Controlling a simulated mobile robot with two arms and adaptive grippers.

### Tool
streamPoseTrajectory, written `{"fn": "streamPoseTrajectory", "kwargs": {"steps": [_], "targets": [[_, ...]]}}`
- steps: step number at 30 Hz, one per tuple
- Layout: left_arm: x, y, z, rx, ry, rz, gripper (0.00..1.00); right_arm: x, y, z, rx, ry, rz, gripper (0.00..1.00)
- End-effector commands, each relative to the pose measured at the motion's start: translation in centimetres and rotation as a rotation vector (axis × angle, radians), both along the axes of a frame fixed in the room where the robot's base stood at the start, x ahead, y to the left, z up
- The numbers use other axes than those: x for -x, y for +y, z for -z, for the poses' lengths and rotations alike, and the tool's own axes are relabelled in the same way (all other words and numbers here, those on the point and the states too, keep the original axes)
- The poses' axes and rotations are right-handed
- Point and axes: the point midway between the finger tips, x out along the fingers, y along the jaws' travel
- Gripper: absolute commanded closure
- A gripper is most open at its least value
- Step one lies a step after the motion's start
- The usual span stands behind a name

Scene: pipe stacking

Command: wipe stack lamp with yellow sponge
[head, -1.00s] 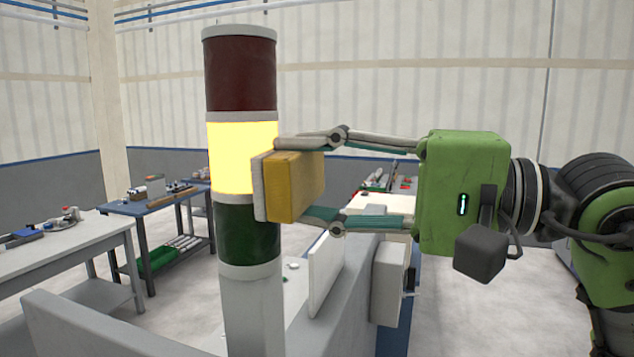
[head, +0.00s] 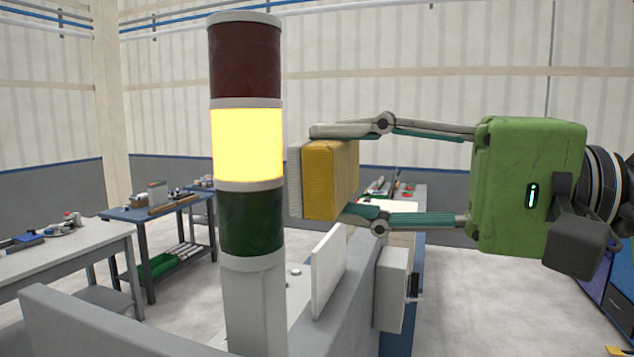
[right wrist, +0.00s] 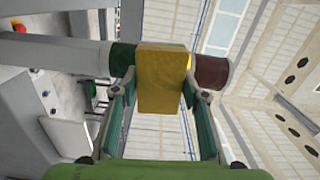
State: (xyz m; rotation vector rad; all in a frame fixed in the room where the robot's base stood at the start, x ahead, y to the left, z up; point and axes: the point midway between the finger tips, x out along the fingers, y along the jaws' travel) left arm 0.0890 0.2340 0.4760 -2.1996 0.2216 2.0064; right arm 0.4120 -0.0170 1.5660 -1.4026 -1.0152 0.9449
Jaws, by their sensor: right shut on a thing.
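The stack lamp (head: 247,146) stands upright on a grey post, with a dark red section on top, a lit yellow one in the middle and a dark green one below. My right gripper (head: 328,178) is shut on the yellow sponge (head: 331,180), whose pale face points at the lamp. In the head view a small gap shows between the sponge and the lamp, level with the yellow and green sections. In the right wrist view the sponge (right wrist: 162,80) covers most of the lit section, between the green and red ones. My left gripper is not in view.
A grey machine housing (head: 350,285) with an upright white panel (head: 328,270) stands below the sponge. A white table (head: 60,255) and a blue workbench (head: 165,210) with parts stand at the left. The space around my right gripper is clear.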

Motion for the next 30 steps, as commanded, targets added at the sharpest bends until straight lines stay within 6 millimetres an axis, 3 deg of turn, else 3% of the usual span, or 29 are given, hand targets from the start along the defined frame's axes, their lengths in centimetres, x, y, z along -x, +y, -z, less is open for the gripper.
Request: {"fn": "streamPoseTrajectory", "kwargs": {"steps": [6, 20, 30], "targets": [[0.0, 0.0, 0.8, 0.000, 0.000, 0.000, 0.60, 0.5, -1.6, 0.1, -0.001, 0.000, 0.001, 0.76], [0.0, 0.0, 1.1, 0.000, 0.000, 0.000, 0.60, 0.6, -2.2, 0.1, -0.001, 0.000, 0.002, 0.76], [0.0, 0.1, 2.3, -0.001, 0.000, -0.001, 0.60, 1.5, -4.6, 0.0, -0.001, -0.001, 0.002, 0.76]]}}
